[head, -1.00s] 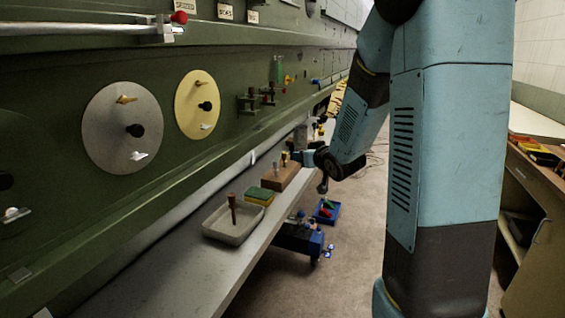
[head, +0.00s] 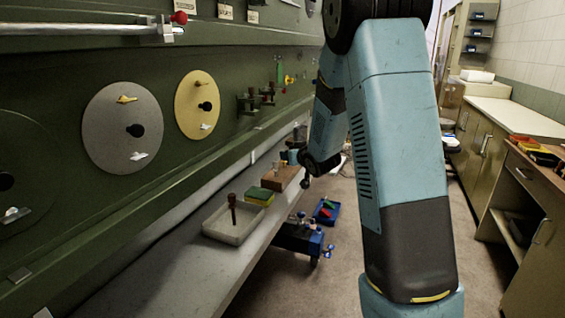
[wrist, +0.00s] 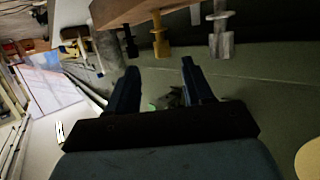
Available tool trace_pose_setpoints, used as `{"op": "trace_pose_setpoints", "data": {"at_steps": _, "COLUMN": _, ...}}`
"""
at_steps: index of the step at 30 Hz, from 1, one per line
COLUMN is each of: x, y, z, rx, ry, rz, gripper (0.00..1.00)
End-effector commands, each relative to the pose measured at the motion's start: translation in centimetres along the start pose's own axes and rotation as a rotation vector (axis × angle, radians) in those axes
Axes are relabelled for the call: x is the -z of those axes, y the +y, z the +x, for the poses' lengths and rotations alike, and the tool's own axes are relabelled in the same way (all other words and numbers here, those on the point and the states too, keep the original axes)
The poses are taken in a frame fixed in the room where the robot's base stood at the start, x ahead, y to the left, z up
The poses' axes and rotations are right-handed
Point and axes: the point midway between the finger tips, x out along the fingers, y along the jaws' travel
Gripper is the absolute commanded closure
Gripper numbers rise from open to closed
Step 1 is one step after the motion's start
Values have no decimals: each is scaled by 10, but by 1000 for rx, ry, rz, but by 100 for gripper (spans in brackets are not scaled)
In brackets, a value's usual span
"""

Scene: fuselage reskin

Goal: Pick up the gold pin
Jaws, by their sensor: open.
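In the wrist view the gold pin (wrist: 158,36) stands out of a wooden block (wrist: 135,10), between a black pin (wrist: 130,42) and a silver pin (wrist: 221,35). The picture is turned, so the pins point downward in it. My gripper (wrist: 160,66) is open and empty. Its fingertips are short of the gold pin, which lines up with the gap between them. In the head view the wooden block (head: 281,178) sits on the long shelf, with my gripper (head: 290,157) just beyond it. I cannot make out the gold pin clearly there.
A grey tray (head: 228,228) with a brown-handled tool and a green-yellow sponge (head: 259,196) stand on the shelf nearer than the block. The green fuselage panel (head: 60,85) rises along the left. A blue tray (head: 326,211) is lower, by the floor.

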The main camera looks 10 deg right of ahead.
Motion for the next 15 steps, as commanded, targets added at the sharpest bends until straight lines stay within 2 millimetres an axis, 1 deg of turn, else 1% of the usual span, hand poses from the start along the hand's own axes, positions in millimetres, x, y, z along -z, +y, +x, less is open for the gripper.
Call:
{"op": "trace_pose_setpoints", "data": {"at_steps": 1, "x": -2, "y": -2, "z": 8, "rx": 2, "ry": -2, "rz": -1, "gripper": 49}}
{"op": "trace_pose_setpoints", "data": {"at_steps": 4, "x": -3, "y": -6, "z": 21, "rx": 2, "ry": -2, "rz": -1, "gripper": 49}}
{"op": "trace_pose_setpoints", "data": {"at_steps": 6, "x": -2, "y": -4, "z": 29, "rx": 0, "ry": -1, "rz": -1, "gripper": 49}}
{"op": "trace_pose_setpoints", "data": {"at_steps": 10, "x": -2, "y": -4, "z": 39, "rx": 0, "ry": -1, "rz": 0, "gripper": 49}}
{"op": "trace_pose_setpoints", "data": {"at_steps": 15, "x": -2, "y": -4, "z": 41, "rx": 0, "ry": 0, "rz": 1, "gripper": 49}}
